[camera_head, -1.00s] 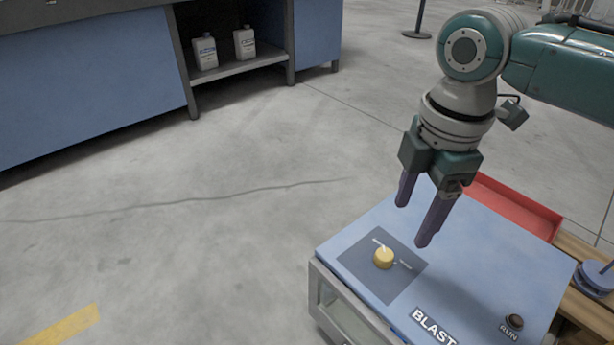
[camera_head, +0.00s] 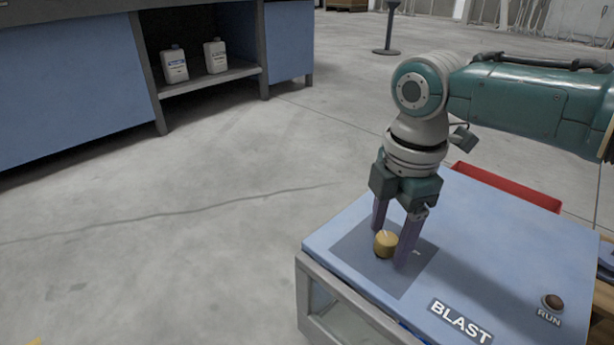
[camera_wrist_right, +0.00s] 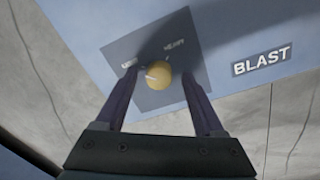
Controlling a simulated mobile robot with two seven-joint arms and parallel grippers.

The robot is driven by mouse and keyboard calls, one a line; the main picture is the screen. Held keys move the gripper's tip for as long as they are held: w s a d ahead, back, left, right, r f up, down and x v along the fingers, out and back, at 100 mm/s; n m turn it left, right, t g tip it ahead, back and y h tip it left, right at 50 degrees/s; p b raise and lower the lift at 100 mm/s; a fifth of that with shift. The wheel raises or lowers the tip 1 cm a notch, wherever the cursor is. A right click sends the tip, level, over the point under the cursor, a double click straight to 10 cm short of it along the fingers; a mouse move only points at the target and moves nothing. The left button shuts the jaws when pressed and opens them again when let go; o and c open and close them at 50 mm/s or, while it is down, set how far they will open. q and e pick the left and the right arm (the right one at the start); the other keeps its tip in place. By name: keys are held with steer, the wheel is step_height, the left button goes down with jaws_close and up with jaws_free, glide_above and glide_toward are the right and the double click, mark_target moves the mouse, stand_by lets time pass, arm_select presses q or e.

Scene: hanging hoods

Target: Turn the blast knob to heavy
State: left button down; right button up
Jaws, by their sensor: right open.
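The yellow blast knob (camera_head: 385,243) sits on a dark square plate (camera_head: 358,262) on top of the blue blast box (camera_head: 480,235). In the right wrist view the knob (camera_wrist_right: 159,75) lies between the fingers, with the word HEAVY to its upper right and another label, hard to read, to its upper left. My right gripper (camera_head: 390,248) points down with its purple fingers open on either side of the knob. I cannot tell whether either finger touches it. My left gripper is not in view.
A brown RUN button (camera_head: 553,302) and a BLAST label (camera_head: 461,322) are on the box top. A red tray (camera_head: 508,186) lies behind the box. A blue bench with white bottles (camera_head: 174,65) stands at the back left. The floor between is clear.

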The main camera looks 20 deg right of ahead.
jaws_close()
stand_by(0.7)
